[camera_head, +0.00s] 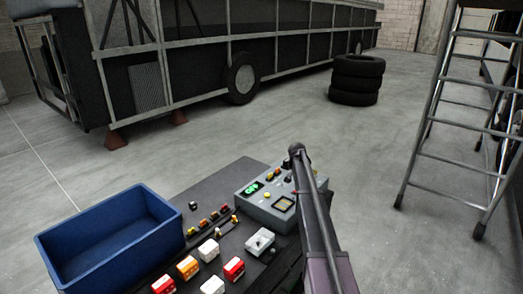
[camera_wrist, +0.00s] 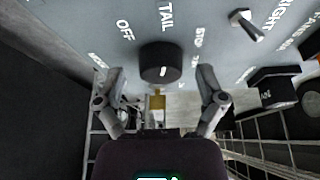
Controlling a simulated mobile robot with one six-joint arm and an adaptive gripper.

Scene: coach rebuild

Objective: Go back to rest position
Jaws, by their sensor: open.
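In the wrist view my gripper (camera_wrist: 160,78) is open, with its two fingers spread to either side below a black round knob (camera_wrist: 161,63). The knob sits on a grey panel with the labels OFF, TAIL and STOP around it. No contact between fingers and knob shows, but the depth gap is hard to tell. In the head view my arm reaches up over the right side of the grey control box (camera_head: 268,211); my fingers cannot be made out there. A toggle switch (camera_wrist: 246,24) is at the upper right of the wrist view.
A blue bin (camera_head: 165,205) stands left of the box. Several red, white and orange switch blocks (camera_head: 188,267) lie on the dark bench (camera_head: 215,187). A ladder (camera_head: 425,130) stands at right, stacked tyres (camera_head: 356,80) and a bus frame (camera_head: 200,60) behind. Floor between is clear.

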